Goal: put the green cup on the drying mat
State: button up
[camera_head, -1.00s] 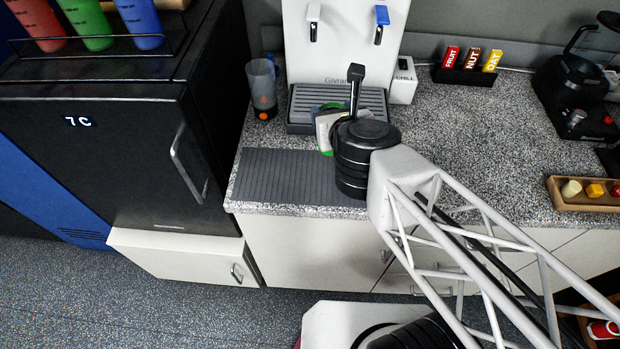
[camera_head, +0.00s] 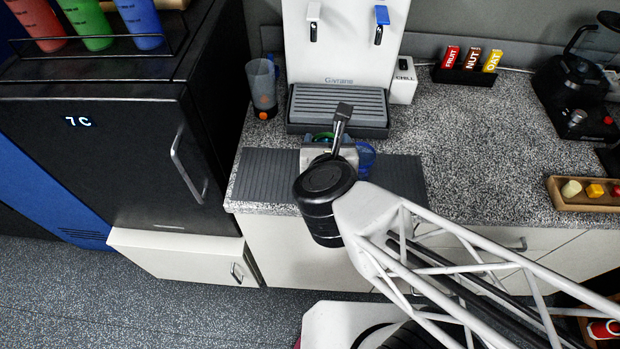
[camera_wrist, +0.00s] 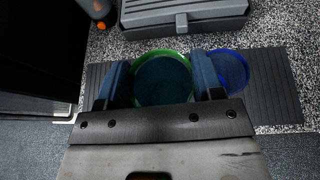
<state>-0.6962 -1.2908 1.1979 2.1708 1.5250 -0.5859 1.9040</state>
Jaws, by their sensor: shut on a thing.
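The green cup shows as a green rim in the head view (camera_head: 320,136), mostly hidden by my wrist. In the wrist view the green cup (camera_wrist: 162,80) is seen from above, its round rim between my two blue-grey fingers. My gripper (camera_wrist: 162,82) is shut on it. The drying mat (camera_head: 262,176) is a dark ribbed mat along the counter's front edge; it also shows in the wrist view (camera_wrist: 278,90). The cup is over the mat's middle part; I cannot tell whether its base touches.
A blue cup (camera_head: 367,158) stands on the mat close to the right of my gripper. The water dispenser's drip tray (camera_head: 338,105) is behind. A grey bottle (camera_head: 262,88) stands back left, and a dark fridge (camera_head: 110,150) is at left. The mat's left part is bare.

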jog(key=shift+s+f+m+h, duration=0.2)
jog(key=shift+s+m+h, duration=0.1)
jog(key=shift+s, duration=0.35)
jog(key=shift+s+f+m+h, duration=0.2)
jog(key=shift+s+h, duration=0.1)
jog(key=shift+s, duration=0.3)
jog(key=s+d+r+m+h, duration=0.1)
jog(key=s+d+m+h, duration=0.3)
jog(key=s, duration=0.6)
jog(key=shift+g+h, duration=0.4)
jog(key=shift+h, duration=0.1)
jog(key=shift+w, duration=0.1)
jog(key=w+a+f, duration=0.1)
jog(key=w+a, duration=0.6)
jog(key=w, duration=0.6)
jog(key=shift+f, duration=0.2)
jog(key=shift+w, duration=0.1)
jog(key=shift+w+a+f, duration=0.1)
jog(key=shift+w+f, duration=0.1)
jog(key=shift+f, duration=0.7)
jog(key=shift+w+a+f, duration=0.1)
jog(key=shift+w+f, duration=0.05)
jog(key=shift+f, duration=0.75)
